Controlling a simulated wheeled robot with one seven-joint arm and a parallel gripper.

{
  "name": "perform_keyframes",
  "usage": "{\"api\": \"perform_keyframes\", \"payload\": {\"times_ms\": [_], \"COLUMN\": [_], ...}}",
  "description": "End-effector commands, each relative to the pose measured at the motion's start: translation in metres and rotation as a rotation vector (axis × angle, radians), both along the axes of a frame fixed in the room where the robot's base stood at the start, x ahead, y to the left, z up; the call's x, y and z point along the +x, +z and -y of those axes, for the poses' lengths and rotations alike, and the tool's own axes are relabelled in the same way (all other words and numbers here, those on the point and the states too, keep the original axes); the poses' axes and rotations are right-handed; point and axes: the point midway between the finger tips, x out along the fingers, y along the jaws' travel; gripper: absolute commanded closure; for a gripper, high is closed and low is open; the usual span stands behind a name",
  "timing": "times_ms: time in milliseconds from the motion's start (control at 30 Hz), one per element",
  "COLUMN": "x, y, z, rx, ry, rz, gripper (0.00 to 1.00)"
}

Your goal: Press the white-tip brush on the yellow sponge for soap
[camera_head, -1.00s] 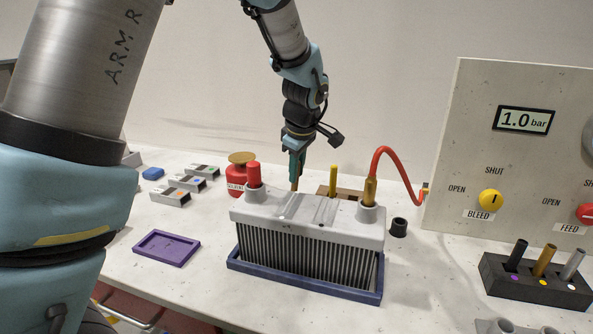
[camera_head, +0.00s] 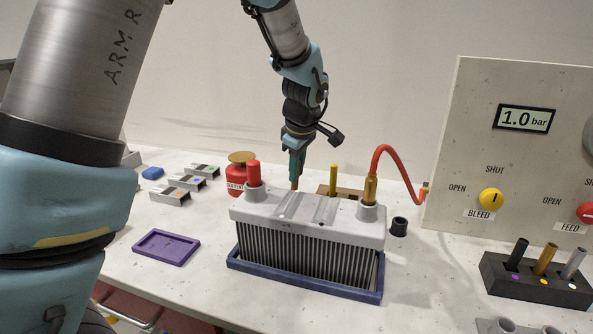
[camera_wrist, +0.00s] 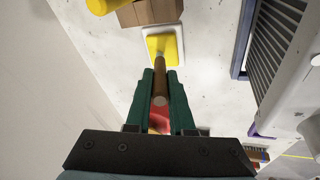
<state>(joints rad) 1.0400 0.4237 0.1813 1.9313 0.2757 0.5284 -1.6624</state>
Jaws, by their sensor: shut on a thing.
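My gripper (camera_head: 296,172) is shut on a slim brown brush (camera_wrist: 160,84) behind the grey finned block. In the wrist view, the brush lies between my green fingertips (camera_wrist: 160,92), with a pale round end toward the camera. Its far end overlaps the near edge of the yellow sponge (camera_wrist: 168,45), which sits in a white tray. I cannot tell whether the brush touches the sponge. In the head view, the sponge is hidden behind the block and only a short brown part of the brush shows.
The grey finned block (camera_head: 308,255) stands in a blue tray, with a red cap and a red hose on top. A wooden block with a yellow peg (camera_head: 333,180) is behind it. A red can (camera_head: 237,178) is at its left. A gauge panel (camera_head: 505,150) stands right.

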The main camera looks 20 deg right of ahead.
Motion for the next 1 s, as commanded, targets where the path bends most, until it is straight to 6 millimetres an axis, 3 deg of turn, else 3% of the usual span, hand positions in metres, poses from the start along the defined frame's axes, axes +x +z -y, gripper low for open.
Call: {"api": "perform_keyframes", "payload": {"times_ms": [567, 1000], "x": [-0.001, 0.000], "y": [-0.001, 0.029], "z": [-0.001, 0.000], "rx": [0.002, 0.000], "ry": [0.000, 0.001], "rz": [-0.002, -0.001], "gripper": [1.00, 1.00]}}
